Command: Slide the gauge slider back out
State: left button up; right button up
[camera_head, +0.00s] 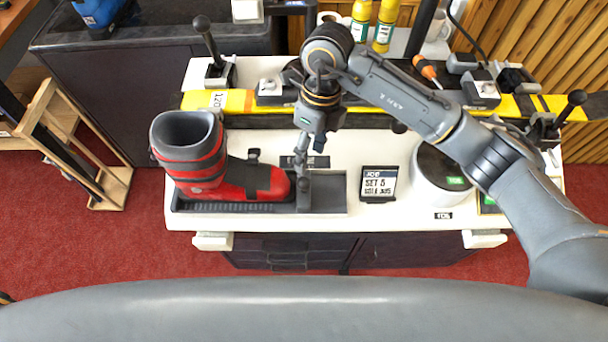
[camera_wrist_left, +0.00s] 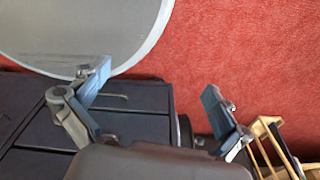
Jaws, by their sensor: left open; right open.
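A red and black ski boot (camera_head: 215,160) stands in a long dark gauge tray (camera_head: 330,201) on the white bench, its toe pointing right. My right gripper (camera_head: 301,172) points down at the toe end of the boot, above the tray. A grey upright piece (camera_head: 304,195), which looks like the gauge slider, stands right at the toe, below the gripper. I cannot tell whether the fingers touch it. My left gripper (camera_wrist_left: 152,88) is open and empty in the left wrist view, away from the boot, over the floor and dark drawers.
A sign reading SET 5 (camera_head: 379,184) and a round white container (camera_head: 440,175) stand right of the tray. A yellow and black ski (camera_head: 420,105) lies across the bench behind. A wooden rack (camera_head: 95,150) stands on the red floor at left.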

aim_at(305, 179)
jog(key=f, duration=0.2)
jog(key=f+p, duration=0.1)
jog(key=shift+s+a+f, duration=0.25)
jog(key=shift+s+f, duration=0.05)
jog(key=shift+f, duration=0.1)
notch_tip(305, 179, down, 2)
jog(key=shift+a, duration=0.1)
jog(key=f, duration=0.2)
jog(key=f+p, duration=0.1)
jog(key=shift+s+a+f, duration=0.2)
jog(key=shift+s+f, duration=0.15)
jog(key=shift+f, duration=0.7)
jog(key=c, duration=0.5)
pick_arm(q)
jog(key=shift+s+r, duration=0.25)
jog(key=shift+r, duration=0.35)
jog(key=shift+s+r, duration=0.2)
jog(key=shift+r, duration=0.35)
pick_arm(e)
grip_shut()
